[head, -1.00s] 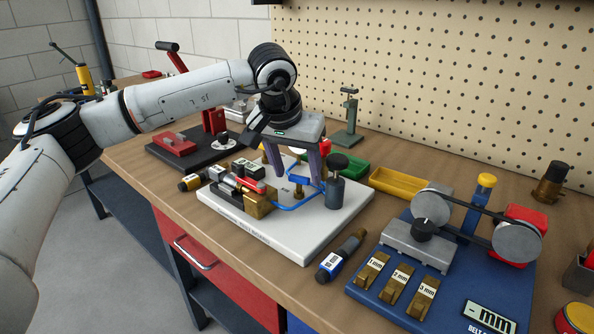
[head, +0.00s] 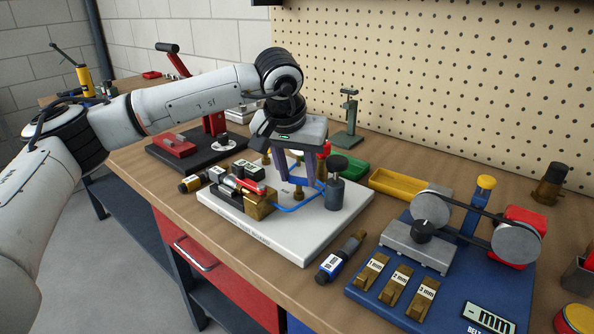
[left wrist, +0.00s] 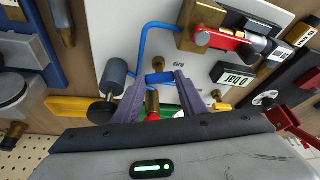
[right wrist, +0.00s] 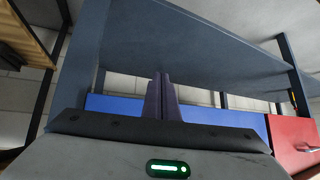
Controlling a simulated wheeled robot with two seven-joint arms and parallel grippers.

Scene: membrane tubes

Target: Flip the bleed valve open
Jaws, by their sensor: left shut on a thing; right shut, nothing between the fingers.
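The bleed valve's blue lever (head: 299,182) is on the white board (head: 240,215), above a small brass body. In the left wrist view the blue lever (left wrist: 160,78) lies crosswise between the fingertips, beside a small printed label. My left gripper (head: 296,182) points down from above, its purple fingers shut on the blue lever. The left gripper also fills the lower left wrist view (left wrist: 159,80). My right gripper (right wrist: 161,76) is shut and empty, away from the board, facing a dark shelf and a blue panel. It is not in the head view.
A red-handled brass valve (head: 259,203), a blue tube (head: 293,208) and a dark cylinder (head: 335,192) crowd the board. A brass fitting with a red top (head: 323,150) stands close behind the left fingers. A blue belt rig (head: 455,280) is to the right.

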